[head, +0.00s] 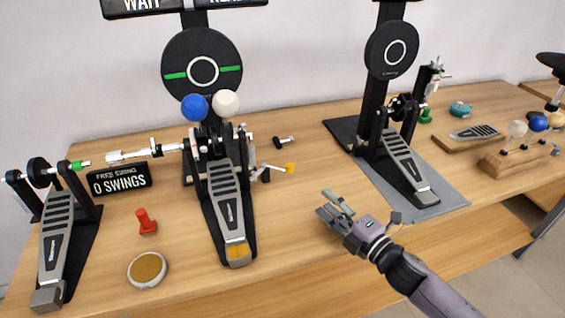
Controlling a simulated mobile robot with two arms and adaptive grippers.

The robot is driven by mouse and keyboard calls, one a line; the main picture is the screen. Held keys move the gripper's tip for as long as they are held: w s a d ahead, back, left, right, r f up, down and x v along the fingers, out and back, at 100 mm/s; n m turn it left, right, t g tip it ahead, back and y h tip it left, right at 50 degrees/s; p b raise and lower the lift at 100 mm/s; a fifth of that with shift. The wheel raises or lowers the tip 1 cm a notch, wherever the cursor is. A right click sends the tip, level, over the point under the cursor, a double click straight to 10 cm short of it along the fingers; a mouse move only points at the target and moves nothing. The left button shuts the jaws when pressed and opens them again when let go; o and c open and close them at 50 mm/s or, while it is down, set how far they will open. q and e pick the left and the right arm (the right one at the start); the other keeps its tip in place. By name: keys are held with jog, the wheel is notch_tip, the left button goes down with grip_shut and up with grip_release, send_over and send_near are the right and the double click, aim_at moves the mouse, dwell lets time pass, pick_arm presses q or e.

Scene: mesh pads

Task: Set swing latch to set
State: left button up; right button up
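The pedal carries a blue ball (194,107) and a white ball (226,103) on top. A black sign (120,179) left of it reads "FREE SWING 0 SWINGS". My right gripper (327,203) is open and empty over the front part of the table, right of and nearer than the yellow tip, apart from it. My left gripper is out of view.
Another pedal (58,235) stands at left, and one on a grey mat (440,196) at right. A red peg (146,222), a round tan-topped disc (147,269) and a small black piece (283,141) lie on the wooden table (290,235). Bare table lies between the middle pedal and my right gripper.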

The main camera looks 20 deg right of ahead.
aim_at(293, 170)
jog(key=x, duration=0.2)
jog(key=p+x, duration=0.1)
jog(key=x, duration=0.1)
jog(key=shift+d+r, duration=0.1)
jog(key=shift+r, duration=0.25)
jog(key=x, duration=0.4)
jog(key=p+x, duration=0.1)
jog(key=x, duration=0.6)
jog(key=shift+w+f, duration=0.25)
jog(key=shift+w, duration=0.05)
jog(key=shift+w+a, duration=0.25)
jog(key=shift+w, duration=0.1)
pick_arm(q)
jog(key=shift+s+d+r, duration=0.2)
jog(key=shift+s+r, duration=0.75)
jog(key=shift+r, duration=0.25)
pick_arm(e)
jog(key=shift+c, duration=0.4)
jog(key=shift+w+r, duration=0.1)
jog(key=c, duration=0.8)
grip_shut()
